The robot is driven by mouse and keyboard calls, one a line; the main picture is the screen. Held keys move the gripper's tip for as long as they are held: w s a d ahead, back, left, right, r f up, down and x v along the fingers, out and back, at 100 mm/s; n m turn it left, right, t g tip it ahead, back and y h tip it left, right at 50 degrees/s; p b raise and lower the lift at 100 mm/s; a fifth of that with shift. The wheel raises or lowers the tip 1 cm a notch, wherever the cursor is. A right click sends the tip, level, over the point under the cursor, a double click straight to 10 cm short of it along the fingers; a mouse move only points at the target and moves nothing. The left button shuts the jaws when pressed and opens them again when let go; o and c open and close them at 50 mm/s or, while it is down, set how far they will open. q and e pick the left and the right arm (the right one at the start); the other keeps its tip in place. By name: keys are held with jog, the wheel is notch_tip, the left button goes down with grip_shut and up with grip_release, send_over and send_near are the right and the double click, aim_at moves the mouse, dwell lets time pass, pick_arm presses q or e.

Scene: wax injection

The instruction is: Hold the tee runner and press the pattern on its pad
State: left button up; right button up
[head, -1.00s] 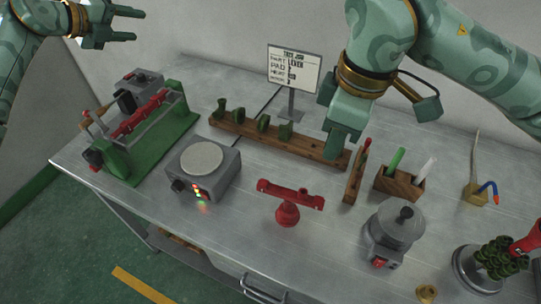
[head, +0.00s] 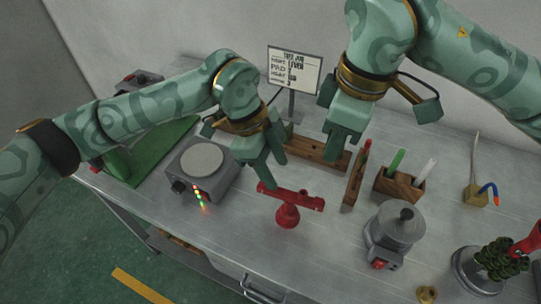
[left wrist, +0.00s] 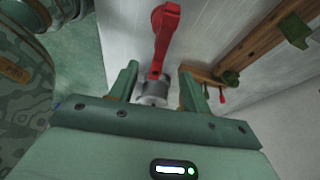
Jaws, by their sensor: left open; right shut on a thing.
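The red tee runner (head: 288,212) stands on the bench, its crossbar level on a round red base. My left gripper (head: 262,182) is open above the left end of the crossbar. In the left wrist view the runner (left wrist: 165,40) lies beyond and between the open fingers (left wrist: 157,85), not visibly gripped. My right gripper (head: 338,150) is shut over the right end of the wooden pattern rack (head: 318,150). The pattern in its jaws is hidden by the fingers. Some green patterns show on the rack in the left wrist view (left wrist: 231,77).
A grey hotplate (head: 205,172) with lit lights stands left of the runner. A grey lidded pot (head: 395,228) stands to the right, and a wooden holder (head: 400,188) with green and white sticks is behind it. A sign (head: 294,68) stands behind.

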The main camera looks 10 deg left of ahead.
aim_at(288, 193)
pick_arm(q)
jog(key=x, duration=1)
jog(key=shift+d+f, duration=0.15)
jog(key=shift+f, duration=0.1)
grip_shut()
pick_arm(e)
jog(key=f+n, duration=0.2)
jog(key=f, duration=0.1)
jog(key=f+n, duration=0.2)
jog(key=f, duration=0.1)
jog(key=f+n, duration=0.2)
jog(key=f, duration=0.1)
jog(key=shift+w+d+n+g, duration=0.15)
jog(key=shift+d+n+g, duration=0.15)
jog(key=shift+d+g, duration=0.1)
jog(key=shift+f, duration=2)
